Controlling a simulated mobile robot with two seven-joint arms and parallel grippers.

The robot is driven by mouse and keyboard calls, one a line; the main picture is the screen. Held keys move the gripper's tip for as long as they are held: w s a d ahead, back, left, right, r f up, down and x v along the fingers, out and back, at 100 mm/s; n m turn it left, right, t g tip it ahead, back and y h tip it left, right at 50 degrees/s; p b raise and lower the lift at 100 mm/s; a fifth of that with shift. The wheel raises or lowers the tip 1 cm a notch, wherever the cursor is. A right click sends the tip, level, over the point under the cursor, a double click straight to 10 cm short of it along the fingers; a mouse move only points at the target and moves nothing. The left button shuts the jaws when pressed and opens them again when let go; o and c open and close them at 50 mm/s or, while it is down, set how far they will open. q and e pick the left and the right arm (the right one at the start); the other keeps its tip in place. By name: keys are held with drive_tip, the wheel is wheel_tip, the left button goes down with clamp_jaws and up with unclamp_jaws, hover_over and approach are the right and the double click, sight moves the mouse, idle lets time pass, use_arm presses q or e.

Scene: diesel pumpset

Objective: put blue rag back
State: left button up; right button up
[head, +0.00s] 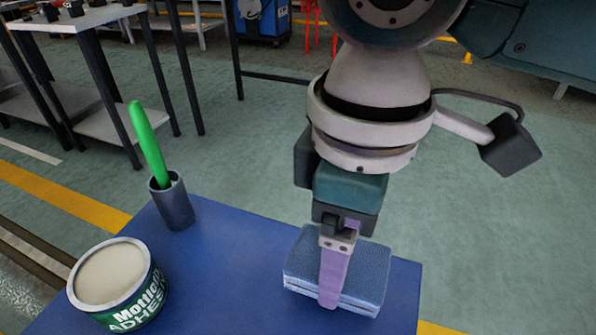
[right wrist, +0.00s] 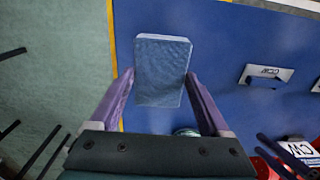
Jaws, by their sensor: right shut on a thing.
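The blue rag (head: 365,272) is a folded, thick block at the right end of the blue table top in the head view. It also shows in the right wrist view (right wrist: 162,62), between the two purple fingers. My right gripper (head: 332,298) points down and is shut on the rag, with one finger across its near side and the other mostly hidden behind it. The rag is at or very close to the table surface; I cannot tell whether it touches. My left gripper is not in view.
On the blue table (head: 225,275) stand a round adhesive tin (head: 115,285) at the left and a dark cup (head: 172,203) holding a green stick-like thing (head: 148,145). The middle of the table is clear.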

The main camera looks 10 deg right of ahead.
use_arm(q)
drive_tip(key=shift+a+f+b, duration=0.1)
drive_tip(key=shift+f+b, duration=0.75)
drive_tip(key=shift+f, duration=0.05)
use_arm(e)
wheel_tip(320, 180, down, 4)
drive_tip(key=shift+f, duration=0.25)
drive_tip(key=o, duration=1)
